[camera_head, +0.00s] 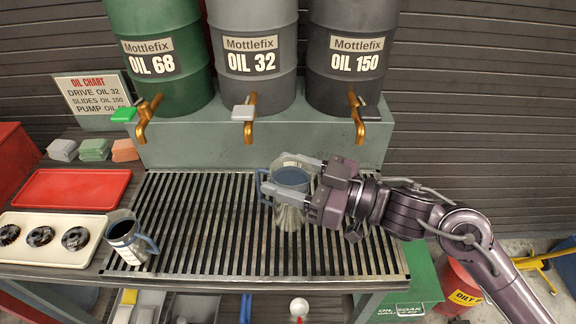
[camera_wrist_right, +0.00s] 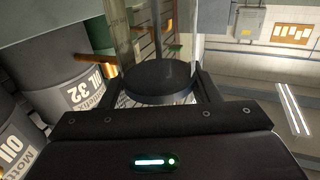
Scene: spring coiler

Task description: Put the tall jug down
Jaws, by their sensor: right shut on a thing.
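The tall jug (camera_head: 290,215), a shiny metal-looking vessel with a blue-grey rim and handle, stands upright over the middle of the slatted drip grate. My right gripper (camera_head: 284,175) comes in from the right and is shut around its upper body. The handle points left. Whether its base touches the grate is hard to tell. In the right wrist view the jug's glossy wall and a dark round surface (camera_wrist_right: 158,80) show between the fingers. A shorter jug (camera_head: 128,240) with dark contents and a blue-grey handle stands at the grate's left edge. My left gripper is out of view.
Three oil drums with copper taps, OIL 68 (camera_head: 160,85), OIL 32 (camera_head: 252,85) and OIL 150 (camera_head: 350,80), stand behind on a green ledge (camera_head: 200,150). A red tray (camera_head: 70,190) and a cream tray (camera_head: 50,255) with dark rings lie left. The grate (camera_head: 200,215) is clear between the jugs.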

